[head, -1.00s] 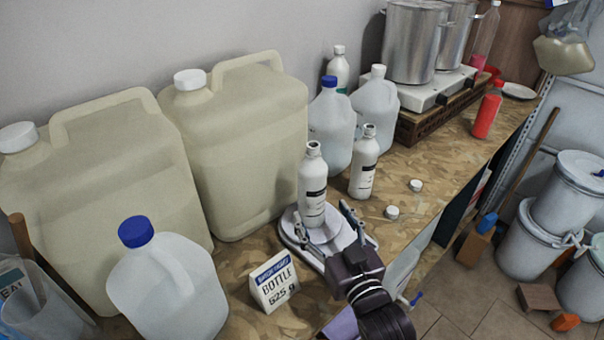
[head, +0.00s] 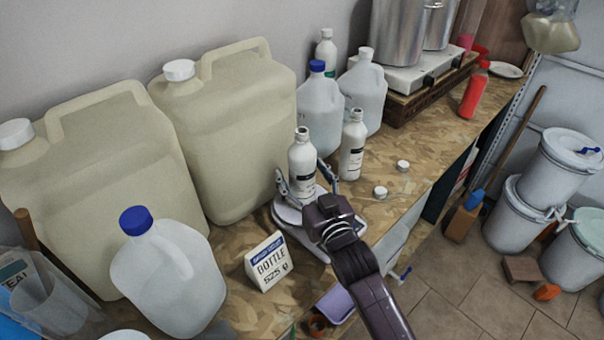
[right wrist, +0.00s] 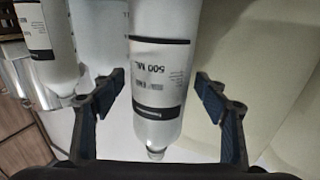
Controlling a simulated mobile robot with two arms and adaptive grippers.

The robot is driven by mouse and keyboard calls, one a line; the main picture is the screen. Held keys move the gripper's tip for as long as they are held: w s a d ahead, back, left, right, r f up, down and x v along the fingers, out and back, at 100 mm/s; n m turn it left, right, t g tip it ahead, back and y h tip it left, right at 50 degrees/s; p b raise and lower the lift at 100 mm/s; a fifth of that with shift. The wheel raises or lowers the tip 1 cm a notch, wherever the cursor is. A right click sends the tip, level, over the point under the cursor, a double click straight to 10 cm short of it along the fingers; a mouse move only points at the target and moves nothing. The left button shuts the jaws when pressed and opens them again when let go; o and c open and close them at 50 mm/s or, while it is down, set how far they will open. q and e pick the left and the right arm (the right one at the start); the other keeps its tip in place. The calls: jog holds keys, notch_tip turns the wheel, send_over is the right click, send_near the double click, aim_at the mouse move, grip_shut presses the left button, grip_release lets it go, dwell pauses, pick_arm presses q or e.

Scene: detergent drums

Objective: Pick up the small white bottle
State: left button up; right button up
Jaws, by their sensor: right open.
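A small white bottle (head: 302,167) with a black-banded label stands upright on a round white scale (head: 285,214). In the right wrist view the bottle (right wrist: 160,75) fills the middle and its label reads 500 ML. My right gripper (head: 307,175) is open around the bottle's lower part, one finger on each side. In the right wrist view the gripper (right wrist: 160,100) shows gaps between both fingers and the bottle. A second, similar white bottle (head: 352,146) stands just behind to the right; it also shows in the right wrist view (right wrist: 46,45). My left gripper is out of view.
Big beige canisters (head: 235,140) stand close on the left. Clear jugs (head: 362,95) stand behind the bottles. A sign card (head: 268,262) stands in front of the scale. Loose white caps (head: 380,192) lie to the right, near the counter's edge.

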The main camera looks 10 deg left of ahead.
jog(key=c, duration=1.7)
jog(key=shift+r, duration=0.15)
grip_shut()
jog(key=shift+r, duration=0.1)
